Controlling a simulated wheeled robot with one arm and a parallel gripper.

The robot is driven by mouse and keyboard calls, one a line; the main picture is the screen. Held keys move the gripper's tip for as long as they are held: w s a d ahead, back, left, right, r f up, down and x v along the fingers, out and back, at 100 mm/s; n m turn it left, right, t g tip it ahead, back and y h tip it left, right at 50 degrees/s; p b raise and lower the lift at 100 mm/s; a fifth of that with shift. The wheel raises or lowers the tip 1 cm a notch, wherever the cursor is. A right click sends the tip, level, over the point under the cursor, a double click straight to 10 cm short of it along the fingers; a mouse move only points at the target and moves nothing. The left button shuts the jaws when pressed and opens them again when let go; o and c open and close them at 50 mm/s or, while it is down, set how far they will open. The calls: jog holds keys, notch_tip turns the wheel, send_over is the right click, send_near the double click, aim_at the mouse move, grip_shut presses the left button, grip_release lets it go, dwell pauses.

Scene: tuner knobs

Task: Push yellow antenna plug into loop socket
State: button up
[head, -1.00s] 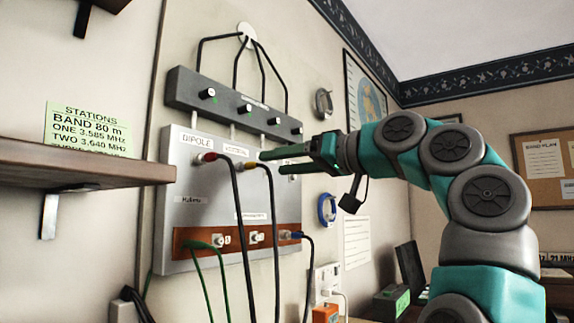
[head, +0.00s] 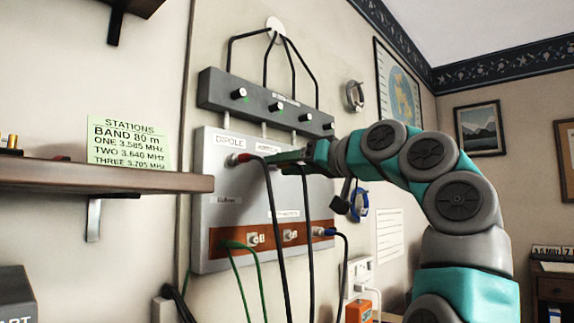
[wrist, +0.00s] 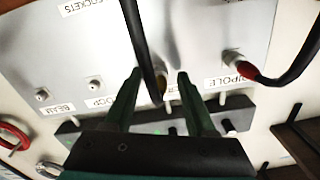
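The yellow antenna plug (wrist: 162,88) shows in the wrist view at the end of a black cable, at the panel socket beside DIPOLE. Its own label is mostly covered. My gripper (wrist: 160,72) is open, one finger on either side of the plug, with gaps visible. In the head view my gripper (head: 272,160) is at the upper panel and hides the yellow plug. The loop socket (wrist: 95,82), by its LOOP label in the wrist view, is empty and left of my fingers. My gripper hides it in the head view.
A red plug (head: 238,158) sits in the DIPOLE socket. The empty BEAM socket (wrist: 42,94) is beyond LOOP. Black cables hang close to my fingers. A knob bar (head: 262,104) runs above the panel (head: 215,200). A wooden shelf (head: 100,177) juts out at left.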

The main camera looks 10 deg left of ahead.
grip_shut()
jog(key=shift+d, duration=0.25)
dwell(0.4)
jog(key=shift+s+d+b, duration=0.25)
jog(key=shift+d+b, duration=0.05)
jog(key=shift+d, duration=0.1)
jog(key=shift+s+d+b, duration=0.3)
jog(key=shift+s+d, duration=0.15)
jog(key=shift+d, duration=0.15)
jog(key=shift+s+d, duration=0.35)
jog(key=shift+d, duration=0.2)
